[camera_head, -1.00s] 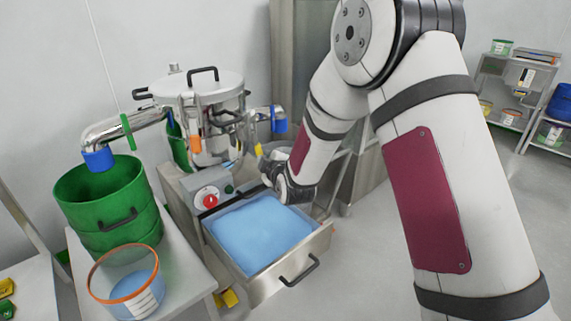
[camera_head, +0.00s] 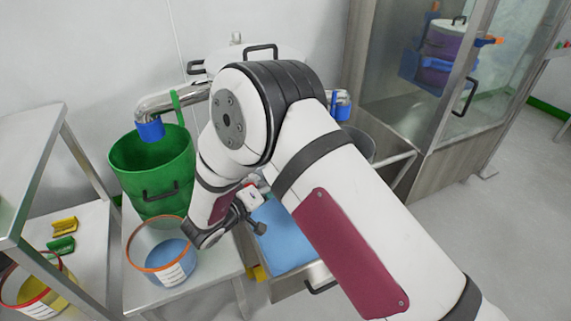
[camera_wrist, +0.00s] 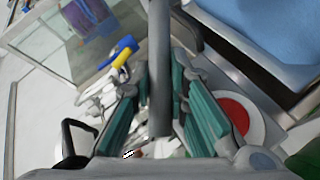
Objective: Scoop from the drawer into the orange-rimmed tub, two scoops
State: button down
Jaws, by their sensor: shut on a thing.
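The orange-rimmed tub (camera_head: 172,276) is clear with a white label and holds some blue powder; it stands on a bench at the left. The open drawer (camera_head: 318,276) holds blue powder (camera_head: 283,237) and is partly hidden by my arm. The blue powder also shows at the top right of the wrist view (camera_wrist: 265,35). My gripper (camera_head: 246,207) is between the tub and the drawer, above the drawer's left side. In the wrist view its green-padded fingers (camera_wrist: 160,105) are shut on a grey bar, the scoop handle (camera_wrist: 160,60). The scoop's bowl cannot be made out.
A green bucket (camera_head: 150,170) stands behind the tub under a pipe outlet. A steel shelf (camera_head: 35,170) is at the left, with yellow and green scoops and another tub (camera_head: 35,305) below. A glass-fronted cabinet (camera_head: 440,110) is at the right. Open floor lies at the lower right.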

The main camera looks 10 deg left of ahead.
jog(key=shift+f, duration=0.2)
jog(key=shift+d+f+b, duration=0.15)
jog(key=shift+f+b, duration=0.55)
jog(key=shift+f, duration=0.05)
notch_tip(320, 180, down, 10)
jog(key=d+m+b, duration=0.1)
jog(key=d+b, duration=0.1)
jog(key=b, duration=0.8)
jog(key=shift+n, duration=0.3)
jog(key=shift+w+d+r+p, duration=0.1)
jog(key=shift+w+r+p, duration=0.1)
jog(key=shift+r+p, duration=1.7)
jog(key=shift+w+d+r+p, duration=0.1)
jog(key=shift+w+r+p, duration=0.05)
jog(key=shift+r+p, duration=1.7)
jog(key=shift+s+a+r+n+h+p, duration=0.1)
jog(key=shift+a+r+n+h+p, duration=0.15)
jog(key=shift+r+p, duration=0.45)
jog(key=shift+s+a+r+n+h+p, duration=0.15)
jog(key=shift+a+r+p, duration=0.15)
jog(key=shift+r, duration=0.65)
jog(key=shift+w, duration=0.1)
